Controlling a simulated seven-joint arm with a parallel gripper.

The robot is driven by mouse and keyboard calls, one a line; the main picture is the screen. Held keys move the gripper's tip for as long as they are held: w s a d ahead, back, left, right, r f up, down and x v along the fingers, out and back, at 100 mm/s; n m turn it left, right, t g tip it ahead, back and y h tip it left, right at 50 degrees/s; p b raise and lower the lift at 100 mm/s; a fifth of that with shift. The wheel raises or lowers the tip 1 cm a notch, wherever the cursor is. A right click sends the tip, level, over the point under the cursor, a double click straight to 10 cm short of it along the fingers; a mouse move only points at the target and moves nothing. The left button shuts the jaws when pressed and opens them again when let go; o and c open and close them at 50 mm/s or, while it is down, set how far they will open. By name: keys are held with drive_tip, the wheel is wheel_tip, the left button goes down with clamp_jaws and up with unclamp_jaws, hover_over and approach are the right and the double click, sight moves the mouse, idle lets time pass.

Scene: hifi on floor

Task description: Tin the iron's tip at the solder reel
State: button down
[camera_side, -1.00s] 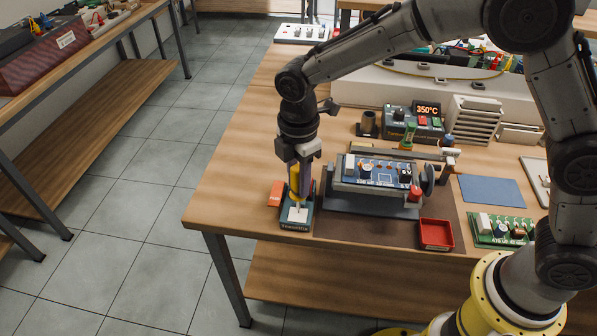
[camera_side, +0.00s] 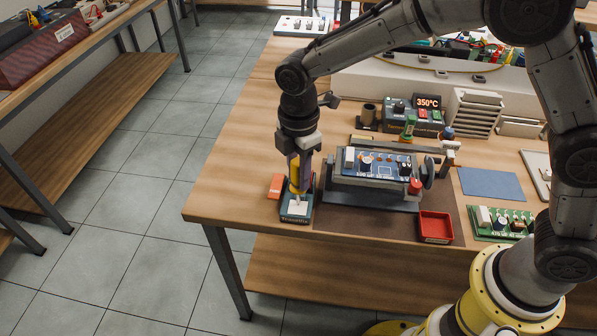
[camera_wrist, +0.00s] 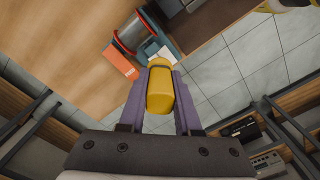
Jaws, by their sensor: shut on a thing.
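My gripper (camera_side: 298,160) is shut on the soldering iron (camera_side: 294,176), around its yellow handle. In the wrist view the handle (camera_wrist: 160,92) sits between both fingers. The iron points down, nearly upright, over the solder reel's dark base (camera_side: 297,216) at the table's front left. A small white pad (camera_side: 297,209) on that base lies just under the iron's lower end. The solder reel (camera_wrist: 131,32), with red rims, shows in the wrist view beside the pad. The iron's tip is too small, and hidden in the wrist view, to tell whether it touches solder.
A blue circuit board (camera_side: 370,165) in a holder is close right. A red tray (camera_side: 435,227) lies at the front. A control unit reading 350°C (camera_side: 427,103) stands behind. The table's left edge is near.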

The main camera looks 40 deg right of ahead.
drive_tip(key=shift+f, duration=0.5)
idle(1.8)
drive_tip(key=shift+r, duration=2.35)
